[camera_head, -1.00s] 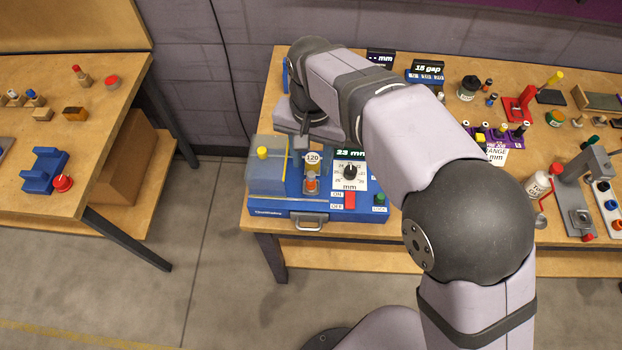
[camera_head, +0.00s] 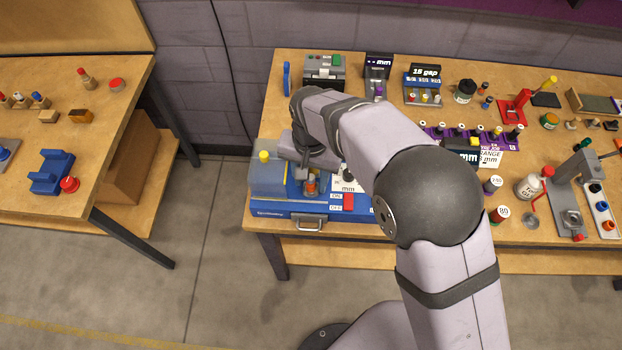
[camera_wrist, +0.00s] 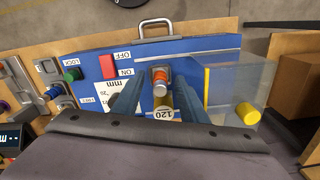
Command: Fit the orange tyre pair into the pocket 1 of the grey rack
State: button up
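An orange ringed piece (camera_wrist: 161,86), which looks like the orange tyre pair, stands in a small holder on the blue machine; it also shows in the head view (camera_head: 311,187). A round 120 label sits beside it. My gripper (camera_wrist: 160,82) is open, with one blue-grey finger on each side of the piece and gaps visible in the wrist view. In the head view my gripper (camera_head: 309,166) is low over the machine and partly hides it. I cannot identify the grey rack or pocket 1 with certainty; a pale grey holder (camera_head: 596,190) with coloured round parts stands at the far right.
The blue machine (camera_wrist: 205,48) has a clear guard (camera_wrist: 235,82), a yellow post (camera_wrist: 247,113), a red switch (camera_wrist: 107,66) and a front handle (camera_wrist: 155,24). Bottles, displays and small racks crowd the bench to the right. A gap of floor separates the left table (camera_head: 100,125).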

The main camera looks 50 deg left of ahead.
aim_at(311, 178)
jog(key=shift+c, duration=0.6)
grip_shut()
notch_tip(311, 178, up, 10)
jog(key=b, duration=0.3)
